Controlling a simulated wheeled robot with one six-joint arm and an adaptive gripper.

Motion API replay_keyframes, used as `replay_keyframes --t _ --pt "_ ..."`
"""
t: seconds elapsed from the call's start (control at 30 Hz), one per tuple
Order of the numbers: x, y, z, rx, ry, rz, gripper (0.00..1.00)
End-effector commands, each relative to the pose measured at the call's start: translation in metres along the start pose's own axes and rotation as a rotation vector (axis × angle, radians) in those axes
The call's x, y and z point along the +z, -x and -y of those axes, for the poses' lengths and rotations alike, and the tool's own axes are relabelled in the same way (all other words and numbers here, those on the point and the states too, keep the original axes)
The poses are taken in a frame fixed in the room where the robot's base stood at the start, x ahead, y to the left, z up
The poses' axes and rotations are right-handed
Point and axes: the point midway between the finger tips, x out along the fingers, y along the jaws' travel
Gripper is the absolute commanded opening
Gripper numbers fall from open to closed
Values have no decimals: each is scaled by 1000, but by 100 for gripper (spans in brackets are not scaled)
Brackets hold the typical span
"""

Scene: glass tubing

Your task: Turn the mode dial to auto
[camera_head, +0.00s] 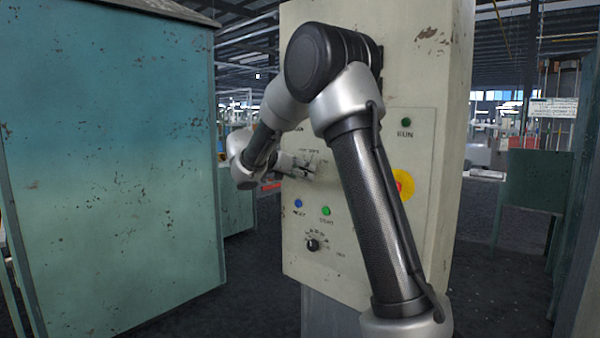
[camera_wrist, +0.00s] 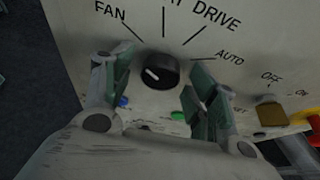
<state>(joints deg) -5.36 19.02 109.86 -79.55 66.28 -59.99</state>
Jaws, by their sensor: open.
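The mode dial (camera_wrist: 158,71) is a round black knob on a cream panel, in the upper middle of the wrist view. A short white mark on its face points left and slightly up, roughly toward the FAN side. Lines fan out above it; the AUTO label (camera_wrist: 230,58) is at the right, with FAN at the upper left and DRIVE at the upper right. My gripper (camera_wrist: 160,82) is open, with one greenish finger on each side of the dial and visible gaps to it. In the head view my gripper (camera_head: 306,170) is at the panel and largely covers the dial.
Below the dial are a blue button (camera_head: 298,203), a green button (camera_head: 326,211) and another black knob (camera_head: 313,245). A brown OFF/ON switch (camera_wrist: 271,112) and a red-and-yellow stop button (camera_head: 403,184) sit to the right. A teal cabinet (camera_head: 110,150) stands at left.

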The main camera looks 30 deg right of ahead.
Motion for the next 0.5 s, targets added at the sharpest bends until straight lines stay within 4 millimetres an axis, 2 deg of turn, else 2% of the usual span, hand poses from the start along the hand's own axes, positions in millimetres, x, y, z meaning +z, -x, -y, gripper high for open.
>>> replay_keyframes --t 0.07,0.3,0.5 --pt "0 0 0 0 0 0 58" --pt "0 0 0 0 0 0 14" --pt "0 0 0 2 -4 0 13"
